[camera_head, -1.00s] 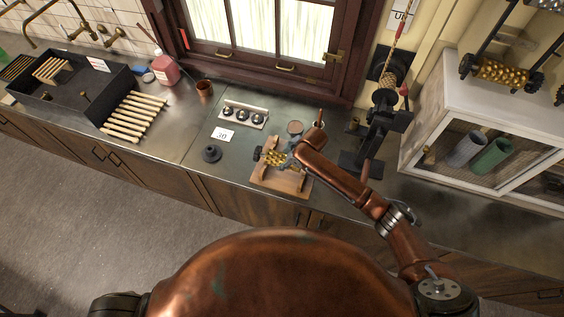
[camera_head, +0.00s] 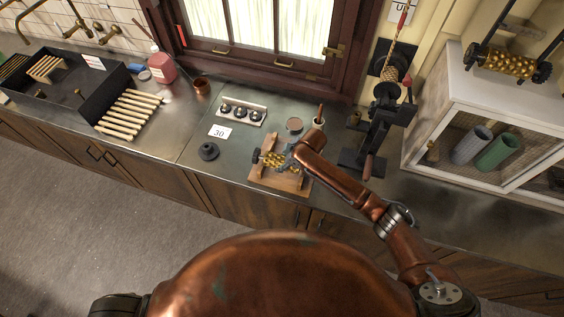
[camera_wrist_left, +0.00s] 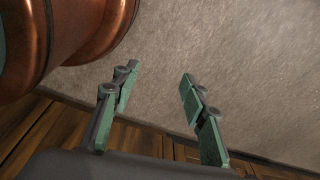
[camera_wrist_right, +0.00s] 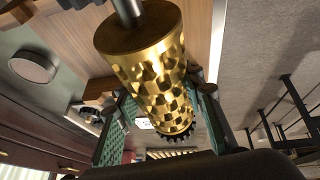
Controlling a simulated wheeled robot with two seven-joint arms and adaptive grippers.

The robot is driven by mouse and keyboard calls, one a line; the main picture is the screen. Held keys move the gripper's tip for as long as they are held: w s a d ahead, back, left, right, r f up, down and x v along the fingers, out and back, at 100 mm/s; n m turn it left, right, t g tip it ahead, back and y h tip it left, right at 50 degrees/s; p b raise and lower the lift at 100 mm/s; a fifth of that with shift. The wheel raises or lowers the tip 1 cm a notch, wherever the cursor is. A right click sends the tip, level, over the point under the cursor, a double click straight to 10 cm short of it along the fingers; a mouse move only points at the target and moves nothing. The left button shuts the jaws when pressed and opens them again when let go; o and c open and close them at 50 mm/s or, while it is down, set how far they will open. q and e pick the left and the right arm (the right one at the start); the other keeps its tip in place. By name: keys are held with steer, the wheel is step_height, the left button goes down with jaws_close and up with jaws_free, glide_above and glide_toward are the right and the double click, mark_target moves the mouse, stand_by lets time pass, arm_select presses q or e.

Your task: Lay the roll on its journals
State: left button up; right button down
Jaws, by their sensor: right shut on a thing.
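The roll (camera_head: 275,160) is a gold, knobbly cylinder with a dark gear on its left end, lying level at the wooden stand (camera_head: 290,182). My right gripper (camera_head: 291,155) is shut on the roll near its right part.
Behind the stand are a holder with several dark knobs (camera_head: 243,113), a round tin (camera_head: 294,125) and a cup (camera_head: 318,123). A dark round piece (camera_head: 208,151) and a card marked 30 (camera_head: 219,132) lie left. A black press (camera_head: 378,125) stands right, beside a white cabinet (camera_head: 450,95).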

steer(key=shift+w+a+f+b, duration=0.1)
steer(key=shift+w+f+b, duration=0.1)
steer(key=shift+f+b, duration=0.85)
steer(key=shift+s+f, duration=0.1)
steer(key=shift+f, duration=0.4)
steer(key=shift+f+b, duration=0.35)
steer(key=shift+f, duration=0.15)
arm_select(q)
steer(key=s+f, duration=0.2)
steer(key=f, duration=0.1)
steer(key=shift+a+f, duration=0.1)
steer(key=shift+f, duration=0.2)
arm_select(e)
steer(key=shift+f, duration=0.15)
